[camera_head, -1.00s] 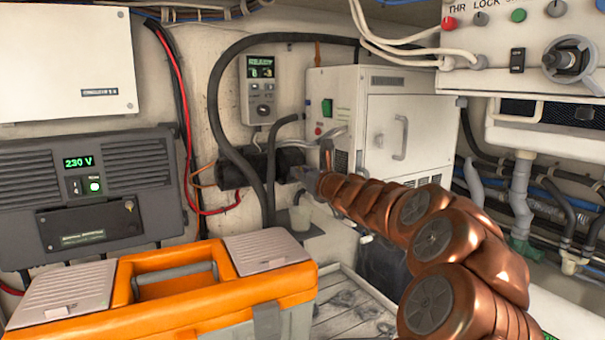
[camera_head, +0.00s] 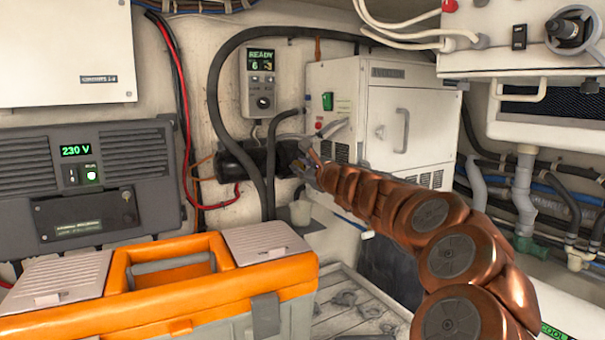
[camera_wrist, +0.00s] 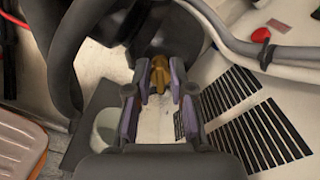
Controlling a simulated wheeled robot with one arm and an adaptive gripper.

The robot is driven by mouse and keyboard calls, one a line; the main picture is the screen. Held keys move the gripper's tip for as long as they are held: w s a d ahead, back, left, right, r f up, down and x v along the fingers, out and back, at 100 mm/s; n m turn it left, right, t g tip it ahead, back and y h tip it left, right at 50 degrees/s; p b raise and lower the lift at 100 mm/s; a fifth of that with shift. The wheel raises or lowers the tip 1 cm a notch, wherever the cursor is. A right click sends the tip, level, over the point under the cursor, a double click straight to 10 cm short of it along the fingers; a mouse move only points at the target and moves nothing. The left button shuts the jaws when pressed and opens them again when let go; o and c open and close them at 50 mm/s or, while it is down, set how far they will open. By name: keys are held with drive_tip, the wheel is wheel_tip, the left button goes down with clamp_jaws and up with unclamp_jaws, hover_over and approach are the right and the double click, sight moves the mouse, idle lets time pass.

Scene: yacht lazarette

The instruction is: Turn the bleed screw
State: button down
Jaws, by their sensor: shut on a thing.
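The bleed screw (camera_wrist: 159,72) is a small brass, wing-shaped piece in the wrist view. It sits at the end of a dark cylindrical housing (camera_head: 238,160) fixed to the wall. My gripper (camera_wrist: 157,82) has its purple-padded fingers on either side of the screw and is shut on it. In the head view my gripper (camera_head: 303,166) is at the right end of the housing; the screw itself is too small and covered to make out there.
A pale cup (camera_head: 300,213) stands below the gripper. A white cabinet (camera_head: 385,110) with grey hoses is close on the right. A black hose (camera_head: 216,110) loops beside the housing. An orange toolbox (camera_head: 290,285) fills the front left. A control box (camera_head: 258,82) reads READY.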

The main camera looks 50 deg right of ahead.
drive_tip(key=n+b, duration=0.1)
drive_tip(key=n, duration=0.1)
drive_tip(key=n+b, duration=0.1)
drive_tip(key=shift+f+n, duration=0.3)
drive_tip(key=shift+n, duration=0.1)
drive_tip(key=shift+f+n+b, duration=0.1)
drive_tip(key=shift+n+b, duration=10)
drive_tip(key=shift+n, duration=2.1)
drive_tip(key=c, duration=1)
unclamp_jaws()
drive_tip(key=shift+d, duration=0.1)
